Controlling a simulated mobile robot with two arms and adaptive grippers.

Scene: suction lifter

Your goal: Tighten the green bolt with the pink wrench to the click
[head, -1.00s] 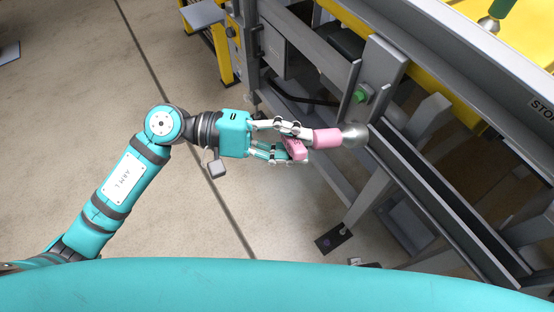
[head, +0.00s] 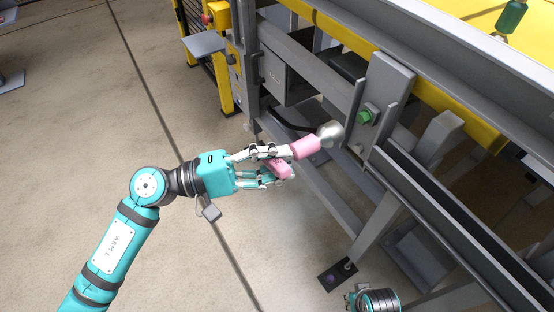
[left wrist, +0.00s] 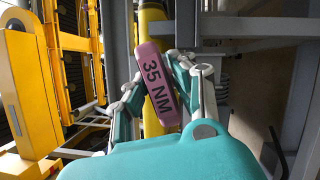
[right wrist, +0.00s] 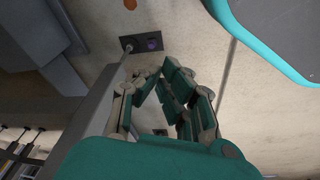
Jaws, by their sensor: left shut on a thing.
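The pink wrench (head: 305,148) has a silver rounded head (head: 330,134) at its far end. My left gripper (head: 275,162) is shut on its pink grip. The left wrist view shows the pink part marked "35 NM" (left wrist: 158,85) between the fingers. The green bolt (head: 365,117) sits on a grey upright plate of the machine frame, just right of the wrench head. The head appears apart from the bolt, with a small gap. My right gripper (right wrist: 163,78) shows no object in it; its fingers converge, and whether their tips meet is unclear.
The grey and yellow machine frame (head: 390,80) fills the right side, with rails and a sloping leg (head: 375,225) bolted to the floor. Another green part (head: 512,16) hangs at the top right. Open concrete floor (head: 90,130) lies at left.

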